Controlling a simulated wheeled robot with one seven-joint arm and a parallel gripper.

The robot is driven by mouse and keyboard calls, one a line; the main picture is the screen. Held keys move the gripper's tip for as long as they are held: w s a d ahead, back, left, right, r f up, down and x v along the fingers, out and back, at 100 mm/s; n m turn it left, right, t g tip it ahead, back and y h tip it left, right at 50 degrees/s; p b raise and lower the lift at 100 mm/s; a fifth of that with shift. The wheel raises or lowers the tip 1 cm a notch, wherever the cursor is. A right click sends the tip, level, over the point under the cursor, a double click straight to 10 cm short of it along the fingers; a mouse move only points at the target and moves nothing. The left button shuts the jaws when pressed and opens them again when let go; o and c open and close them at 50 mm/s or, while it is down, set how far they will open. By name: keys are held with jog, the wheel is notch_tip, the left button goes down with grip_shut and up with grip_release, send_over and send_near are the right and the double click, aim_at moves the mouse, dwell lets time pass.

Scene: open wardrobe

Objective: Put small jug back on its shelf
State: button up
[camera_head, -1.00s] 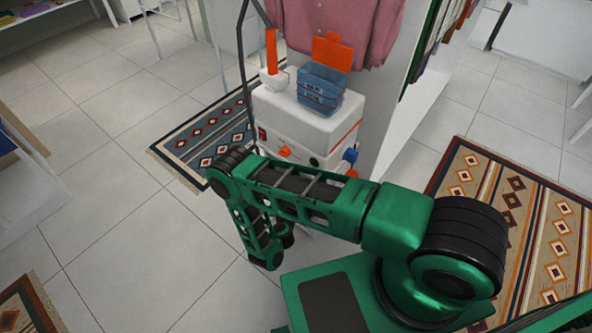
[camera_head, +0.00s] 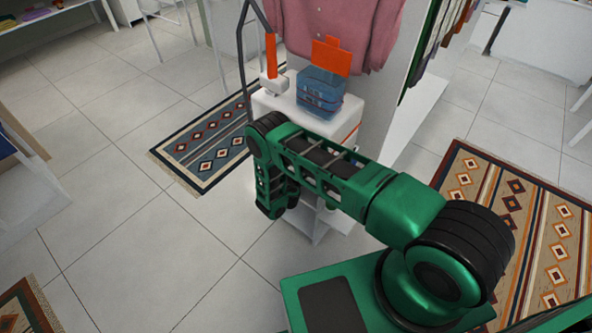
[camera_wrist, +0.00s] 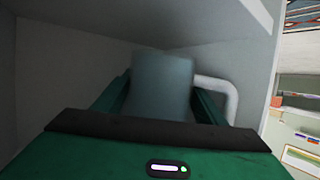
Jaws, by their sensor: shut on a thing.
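The small jug (camera_wrist: 163,85) is a grey-blue cylinder with a white handle (camera_wrist: 226,95) on its right side in the wrist view. My gripper (camera_wrist: 163,97) is shut on it, with one green finger on each side. The jug is inside a white shelf compartment (camera_wrist: 75,60), whose walls and top panel surround it. Whether the jug's base touches the shelf floor is hidden. In the head view my arm reaches toward the white shelf unit (camera_head: 325,222), and the jug and fingertips are not visible there.
A pink shirt (camera_head: 340,30) hangs behind. Patterned rugs (camera_head: 215,150) lie on the tiled floor.

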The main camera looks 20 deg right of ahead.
notch_tip(320, 180, down, 4)
jog(key=shift+r, duration=0.25)
jog(key=o, duration=1.7)
jog(key=shift+s, duration=0.1)
jog(key=shift+s+a, duration=0.1)
jog(key=v, duration=1.1)
jog(key=shift+s+a+r, duration=0.1)
jog(key=shift+s+r, duration=0.05)
jog(key=shift+s, duration=0.2)
